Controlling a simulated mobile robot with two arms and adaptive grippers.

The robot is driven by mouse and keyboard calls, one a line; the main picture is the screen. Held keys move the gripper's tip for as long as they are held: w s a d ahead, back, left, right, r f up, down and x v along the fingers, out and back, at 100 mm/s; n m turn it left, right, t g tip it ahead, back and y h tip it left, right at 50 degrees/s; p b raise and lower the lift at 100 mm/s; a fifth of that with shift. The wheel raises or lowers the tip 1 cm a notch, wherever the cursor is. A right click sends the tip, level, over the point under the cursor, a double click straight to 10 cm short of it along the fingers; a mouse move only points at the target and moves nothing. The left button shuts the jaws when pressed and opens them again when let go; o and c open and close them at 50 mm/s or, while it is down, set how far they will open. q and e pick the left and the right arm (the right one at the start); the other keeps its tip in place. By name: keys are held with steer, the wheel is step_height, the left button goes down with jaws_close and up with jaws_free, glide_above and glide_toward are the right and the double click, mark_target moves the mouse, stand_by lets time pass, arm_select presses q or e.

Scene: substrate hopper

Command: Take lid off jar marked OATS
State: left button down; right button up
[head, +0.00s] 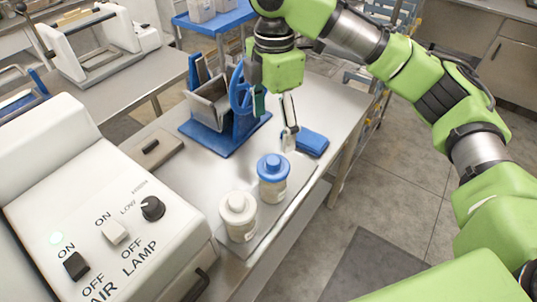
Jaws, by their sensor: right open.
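Two jars stand side by side near the front edge of the steel table. One jar (272,190) has a blue lid (273,166). The other jar (240,230), nearer to me, has a white lid (238,207). I cannot read OATS on either one. My right gripper (276,119) comes down from above, open and empty, its fingers apart. In the picture it is just above and behind the blue-lidded jar, not touching either lid. My left gripper is out of view.
A blue stand with a metal hopper (211,104) is left of my right gripper. A blue block (312,142) lies right of the blue-lidded jar. A white cabinet with switches (95,215) fills the left foreground. Floor is open at right.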

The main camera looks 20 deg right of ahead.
glide_above(273, 160)
steer(key=s, duration=0.1)
step_height(273, 160, down, 6)
steer(key=shift+r+p, duration=0.1)
steer(key=shift+p, duration=0.25)
steer(key=f, duration=0.1)
steer(key=f+p, duration=0.1)
steer(key=f, duration=0.1)
steer(key=shift+w, duration=0.4)
step_height(273, 160, down, 3)
steer(key=shift+w+r+p, duration=0.1)
steer(key=shift+r+p, duration=0.1)
steer(key=shift+p, duration=0.2)
steer(key=shift+f, duration=0.45)
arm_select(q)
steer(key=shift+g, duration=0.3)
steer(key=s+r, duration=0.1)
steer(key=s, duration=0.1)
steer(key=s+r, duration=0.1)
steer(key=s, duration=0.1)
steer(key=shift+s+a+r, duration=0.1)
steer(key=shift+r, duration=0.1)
arm_select(e)
steer(key=c, duration=0.9)
